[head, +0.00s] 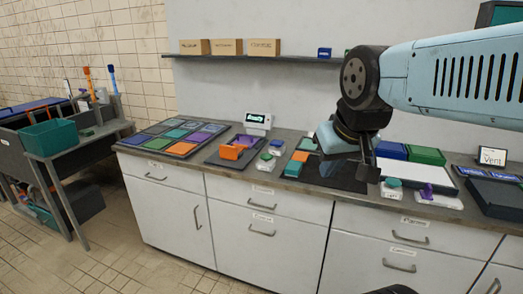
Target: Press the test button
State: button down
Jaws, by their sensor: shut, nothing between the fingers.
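Several small push-button boxes stand on the counter, and their labels are too small to read, so I cannot tell which is the test button. A white box with a green button (392,185) stands right of the dark panel. Two more, one with a green top (266,160) and one with a blue-green top (277,146), stand left of the panel. My gripper (368,172) is shut and empty, pointing down over the right part of the dark panel, left of and apart from the right-hand green button.
A dark flat panel (333,175) lies under my gripper. A white base with a purple handle (430,192) stands right of the green button. An orange item (237,149) sits in a tray. A small display (257,121) and a shelf (290,58) with boxes are behind.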

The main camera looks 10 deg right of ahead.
aim_at(266, 157)
jog(key=z, duration=0.1)
jog(key=i, duration=1)
jog(key=u, duration=0.1)
